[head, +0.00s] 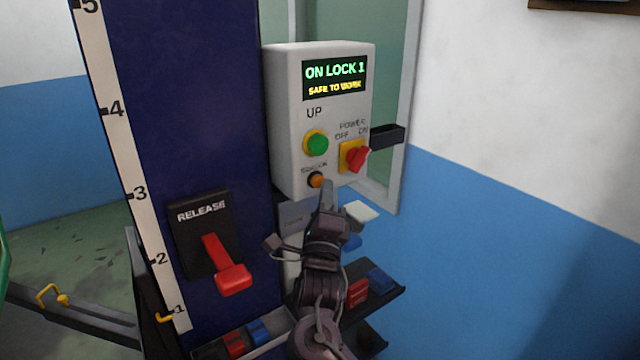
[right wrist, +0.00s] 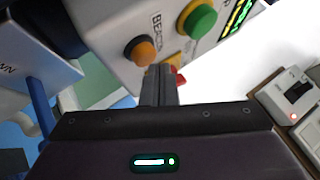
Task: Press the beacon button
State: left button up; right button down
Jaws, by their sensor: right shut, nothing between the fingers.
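The orange beacon button (head: 316,180) sits at the lower left of the grey control box, under a small label. In the right wrist view the beacon button (right wrist: 140,51) shows beside the word BEACON. My right gripper (head: 328,184) is shut and empty, with its fingertips close to the button, just below and right of it. In the right wrist view the fingertips (right wrist: 159,70) are just below and right of the button; I cannot tell whether they touch the box. My left gripper is not in view.
The control box (head: 287,120) also carries a green UP button (head: 317,144) and a red power knob (head: 356,158). Its display (head: 335,78) reads ON LOCK 1, SAFE TO WORK. A red release lever (head: 230,270) is on the blue column (head: 190,110). Shelves with small items lie below the box.

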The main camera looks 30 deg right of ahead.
jog(key=shift+s, duration=0.4)
jog(key=shift+s+d+b, duration=0.2)
jog(key=shift+s+b, duration=0.25)
jog(key=shift+s, duration=2.05)
